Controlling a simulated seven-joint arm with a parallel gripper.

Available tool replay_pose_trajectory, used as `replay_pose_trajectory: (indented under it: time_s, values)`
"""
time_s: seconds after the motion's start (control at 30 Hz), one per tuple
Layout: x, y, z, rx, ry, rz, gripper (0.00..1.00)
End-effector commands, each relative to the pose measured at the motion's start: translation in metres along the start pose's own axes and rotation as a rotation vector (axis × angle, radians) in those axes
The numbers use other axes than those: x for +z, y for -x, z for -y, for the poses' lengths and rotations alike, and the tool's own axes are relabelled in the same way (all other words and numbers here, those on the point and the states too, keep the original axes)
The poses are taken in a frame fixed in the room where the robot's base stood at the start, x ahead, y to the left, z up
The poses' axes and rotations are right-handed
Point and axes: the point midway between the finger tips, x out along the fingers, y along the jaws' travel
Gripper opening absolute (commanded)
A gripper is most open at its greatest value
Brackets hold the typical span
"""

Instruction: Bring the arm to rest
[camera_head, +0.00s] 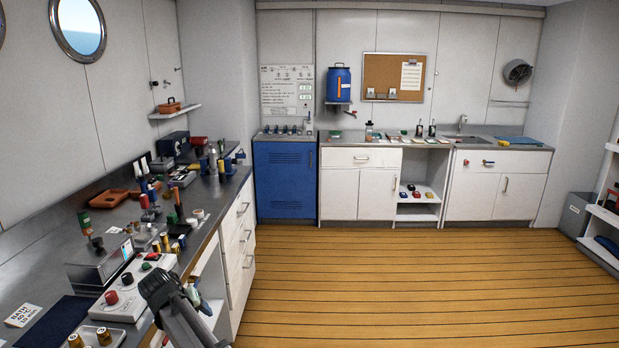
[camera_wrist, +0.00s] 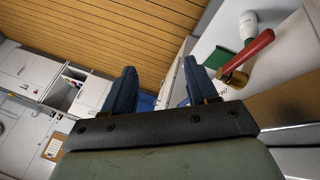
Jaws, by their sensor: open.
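My arm, dark grey, shows at the bottom of the head view, in front of the left counter. In the wrist view my gripper (camera_wrist: 158,92) has its two blue-grey fingers spread apart, with nothing between them. The wooden floor and a bit of blue show beyond the fingers. To the right of the right finger are a red-handled tool with a brass-coloured end (camera_wrist: 247,58), a green item (camera_wrist: 222,57) and a white bottle (camera_wrist: 249,24).
The left counter (camera_head: 28,268) is crowded with tools, bottles and a control panel (camera_head: 137,290) with knobs. White cabinets (camera_head: 360,185) and a blue cabinet (camera_head: 285,180) line the back wall. The wooden floor (camera_head: 420,275) is clear.

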Motion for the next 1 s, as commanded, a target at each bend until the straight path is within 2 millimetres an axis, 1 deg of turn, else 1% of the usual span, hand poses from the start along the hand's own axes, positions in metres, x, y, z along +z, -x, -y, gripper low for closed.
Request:
replay_pose_trajectory:
  time_s: [0.03,0.07,0.1,0.17,0.2,0.27,0.3,0.37,0.4,0.47,0.5,0.57,0.6,0.67,0.7,0.77,0.8,0.87,0.9,0.97,1.0]
  values:
    - [0.018,-0.026,-0.012,0.004,-0.002,0.034,0.58]
    - [0.026,-0.039,-0.017,0.004,-0.002,0.051,0.58]
    - [0.038,-0.056,-0.024,0.003,-0.002,0.075,0.58]
    - [0.056,-0.08,-0.035,0.002,-0.004,0.109,0.58]
    - [0.068,-0.096,-0.043,0.0,-0.007,0.132,0.58]
    - [0.088,-0.119,-0.053,-0.004,-0.009,0.166,0.58]
    - [0.102,-0.134,-0.06,-0.006,-0.011,0.189,0.58]
    - [0.123,-0.155,-0.07,-0.01,-0.016,0.224,0.58]
    - [0.137,-0.168,-0.077,-0.014,-0.019,0.247,0.58]
    - [0.159,-0.186,-0.086,-0.02,-0.024,0.282,0.58]
    - [0.174,-0.199,-0.093,-0.025,-0.029,0.305,0.58]
    - [0.197,-0.215,-0.102,-0.032,-0.036,0.338,0.58]
    - [0.213,-0.226,-0.108,-0.038,-0.039,0.361,0.58]
    - [0.237,-0.241,-0.116,-0.047,-0.048,0.395,0.58]
    - [0.253,-0.25,-0.122,-0.053,-0.054,0.417,0.58]
    - [0.278,-0.262,-0.129,-0.064,-0.062,0.45,0.58]
    - [0.295,-0.27,-0.134,-0.071,-0.069,0.473,0.58]
    - [0.32,-0.281,-0.14,-0.082,-0.08,0.505,0.58]
    - [0.337,-0.287,-0.144,-0.091,-0.087,0.527,0.58]
    - [0.362,-0.296,-0.15,-0.104,-0.098,0.558,0.58]
    - [0.379,-0.301,-0.153,-0.113,-0.106,0.579,0.58]
